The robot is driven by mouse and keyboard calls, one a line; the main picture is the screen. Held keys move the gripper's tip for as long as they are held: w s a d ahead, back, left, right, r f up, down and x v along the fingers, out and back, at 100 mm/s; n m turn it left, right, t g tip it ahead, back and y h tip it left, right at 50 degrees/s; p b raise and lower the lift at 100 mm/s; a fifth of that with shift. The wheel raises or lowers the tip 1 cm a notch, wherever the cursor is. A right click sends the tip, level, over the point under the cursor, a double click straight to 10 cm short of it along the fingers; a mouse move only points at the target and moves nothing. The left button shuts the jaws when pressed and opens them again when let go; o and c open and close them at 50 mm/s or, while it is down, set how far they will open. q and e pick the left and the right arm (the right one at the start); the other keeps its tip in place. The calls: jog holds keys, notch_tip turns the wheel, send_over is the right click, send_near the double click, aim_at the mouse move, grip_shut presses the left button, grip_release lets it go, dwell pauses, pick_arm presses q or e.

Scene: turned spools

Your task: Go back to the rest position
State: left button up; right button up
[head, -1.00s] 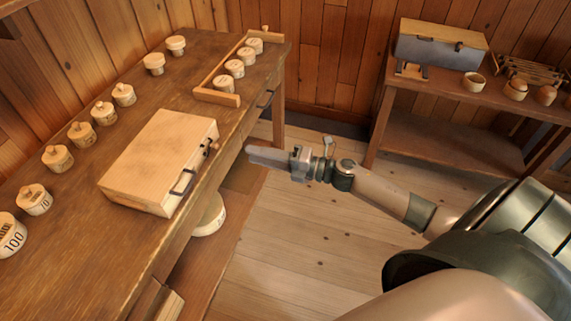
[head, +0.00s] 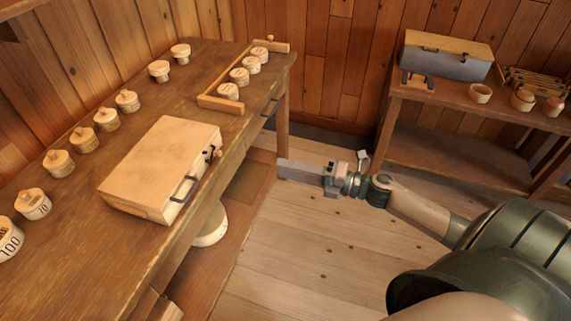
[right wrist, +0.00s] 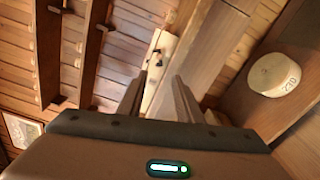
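My right gripper (head: 282,170) is held out over the floor, to the right of the long wooden table (head: 262,92) and apart from it. In the right wrist view its two fingers (right wrist: 159,76) stand apart with a gap between them and nothing held. My left gripper is in neither view now.
A pale wooden case (head: 160,165) with a dark handle lies on the table. Several lidded turned pieces (head: 86,139) stand in a row along the wall side. A wooden rack (head: 222,104) holds more. A round white piece (head: 211,228) is under the table. A side shelf (head: 470,130) carries a grey box (head: 445,62).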

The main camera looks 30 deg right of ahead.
jog(key=s+d+f+m+h, duration=0.25)
jog(key=f+m+h, duration=0.4)
jog(key=f, duration=0.95)
jog(key=s+d+f+m+h, duration=0.25)
jog(key=f+m, duration=0.75)
jog(key=f, duration=0.5)
jog(key=s+a+f+m+g+h, duration=0.1)
jog(key=s+a+f+m+g, duration=0.15)
jog(key=s+f, duration=0.5)
jog(key=s+a+f+m+g+h, duration=0.1)
jog(key=s+a+f+m+g, duration=0.2)
jog(key=s+f, duration=0.45)
jog(key=s+a+f+m+g, duration=0.4)
jog(key=s+a+f, duration=0.7)
jog(key=s, duration=0.3)
jog(key=shift+s+a+f+y, duration=0.15)
jog(key=shift+a+f+y, duration=0.15)
